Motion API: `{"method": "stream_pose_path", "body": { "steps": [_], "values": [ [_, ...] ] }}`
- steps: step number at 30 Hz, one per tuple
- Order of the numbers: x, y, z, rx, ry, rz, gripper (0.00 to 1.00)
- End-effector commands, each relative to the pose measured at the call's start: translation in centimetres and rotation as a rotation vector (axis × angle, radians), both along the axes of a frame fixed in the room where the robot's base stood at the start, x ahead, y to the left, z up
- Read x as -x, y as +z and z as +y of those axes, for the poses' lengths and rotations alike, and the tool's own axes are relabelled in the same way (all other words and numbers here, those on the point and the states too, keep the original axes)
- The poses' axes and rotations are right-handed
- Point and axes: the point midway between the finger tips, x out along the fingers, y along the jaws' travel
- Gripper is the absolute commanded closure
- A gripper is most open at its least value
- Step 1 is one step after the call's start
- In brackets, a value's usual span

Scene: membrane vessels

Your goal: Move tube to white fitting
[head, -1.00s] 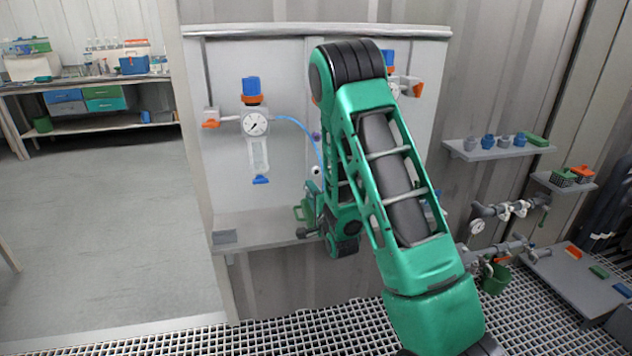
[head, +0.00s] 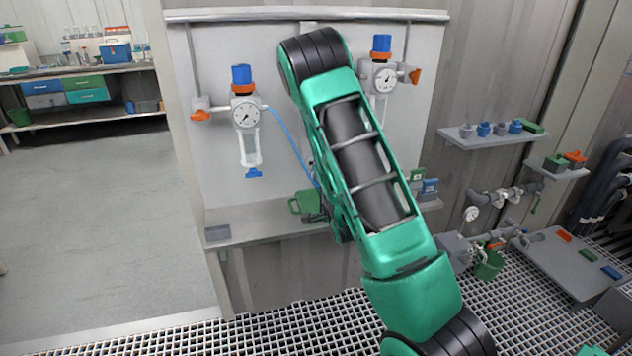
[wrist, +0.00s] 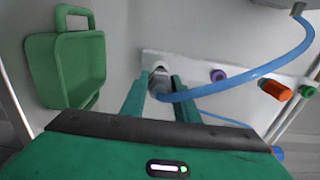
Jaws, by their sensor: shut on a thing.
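The blue tube (head: 290,136) runs from the left gauge unit (head: 246,115) down behind my arm. In the wrist view the tube (wrist: 258,73) curves from the upper right to between my fingers. My gripper (wrist: 160,90) is shut on the tube near its end, and its fingertips point at a pale panel strip. A whitish-grey fitting (wrist: 160,74) on that strip lies straight ahead between the fingertips. I cannot tell whether the tube end touches it. In the head view my arm hides the gripper and the fittings.
On the strip to the right are a purple fitting (wrist: 218,75), an orange one (wrist: 275,89) and a green one (wrist: 308,92). A green bin (wrist: 66,66) is close on the left; it also shows in the head view (head: 303,203). A second gauge unit (head: 384,80) hangs at right.

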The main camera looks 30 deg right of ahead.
Motion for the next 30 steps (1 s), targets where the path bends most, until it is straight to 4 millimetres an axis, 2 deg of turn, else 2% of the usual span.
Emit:
{"method": "stream_pose_path", "body": {
  "steps": [15,30],
  "values": [
    [-3.8,0.0,-1.1,-0.001,-0.001,-0.001,1.0],
    [-4.2,0.0,-1.1,-0.001,-0.001,0.0,1.0]
  ]
}}
